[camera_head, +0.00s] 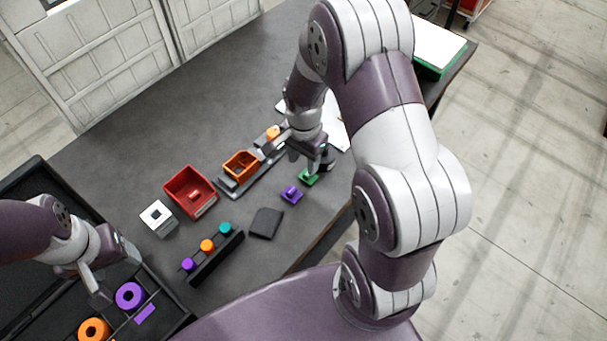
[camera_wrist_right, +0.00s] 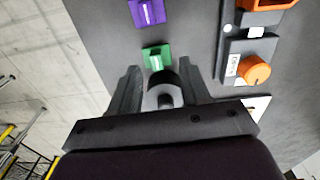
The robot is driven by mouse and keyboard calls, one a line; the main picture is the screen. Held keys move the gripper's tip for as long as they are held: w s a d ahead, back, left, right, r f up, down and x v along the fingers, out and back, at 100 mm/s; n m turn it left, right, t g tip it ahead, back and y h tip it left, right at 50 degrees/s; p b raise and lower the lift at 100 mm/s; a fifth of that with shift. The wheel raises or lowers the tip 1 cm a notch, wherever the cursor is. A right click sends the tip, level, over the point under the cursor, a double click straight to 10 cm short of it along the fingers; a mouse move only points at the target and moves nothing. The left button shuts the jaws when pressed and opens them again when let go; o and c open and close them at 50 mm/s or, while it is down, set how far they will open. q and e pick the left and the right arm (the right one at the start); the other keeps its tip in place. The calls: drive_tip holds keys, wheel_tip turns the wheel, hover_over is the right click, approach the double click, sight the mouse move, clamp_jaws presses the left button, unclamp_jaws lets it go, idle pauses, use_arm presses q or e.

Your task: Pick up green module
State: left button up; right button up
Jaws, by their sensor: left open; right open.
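The green module (camera_head: 308,178) lies on the dark table below my right gripper (camera_head: 306,160). In the right wrist view the green module (camera_wrist_right: 157,56) shows just beyond the fingertips, between their lines. My right gripper (camera_wrist_right: 160,80) is open, and a dark round part with a grey centre (camera_wrist_right: 163,92) shows between its fingers. I cannot tell whether the fingers touch the module. My left gripper (camera_head: 92,285) is at the left, over the black case, open and apart from the module.
A purple module (camera_head: 291,195) lies beside the green one. A grey fixture with an orange bin (camera_head: 241,165) and orange knob (camera_wrist_right: 257,70) is close by. A red bin (camera_head: 190,191), a black rack (camera_head: 216,259) with coloured knobs and a black case (camera_head: 172,318) stand further left.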

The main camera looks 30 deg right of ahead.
drive_tip(key=f, duration=0.1)
drive_tip(key=d+f, duration=0.1)
drive_tip(key=f, duration=0.1)
drive_tip(key=d+f+p, duration=0.1)
drive_tip(key=shift+s+f, duration=0.15)
drive_tip(key=shift+f, duration=0.2)
drive_tip(key=shift+a+f, duration=0.1)
drive_tip(key=shift+a, duration=0.45)
drive_tip(key=shift+c, duration=0.3)
drive_tip(key=shift+d, duration=0.1)
drive_tip(key=c, duration=0.5)
drive_tip(key=shift+d, duration=0.2)
clamp_jaws()
use_arm(q)
drive_tip(key=shift+s+d+r, duration=0.1)
drive_tip(key=shift+d+r, duration=0.5)
drive_tip(key=shift+r, duration=0.05)
drive_tip(key=shift+a, duration=0.1)
use_arm(e)
drive_tip(key=shift+a, duration=0.15)
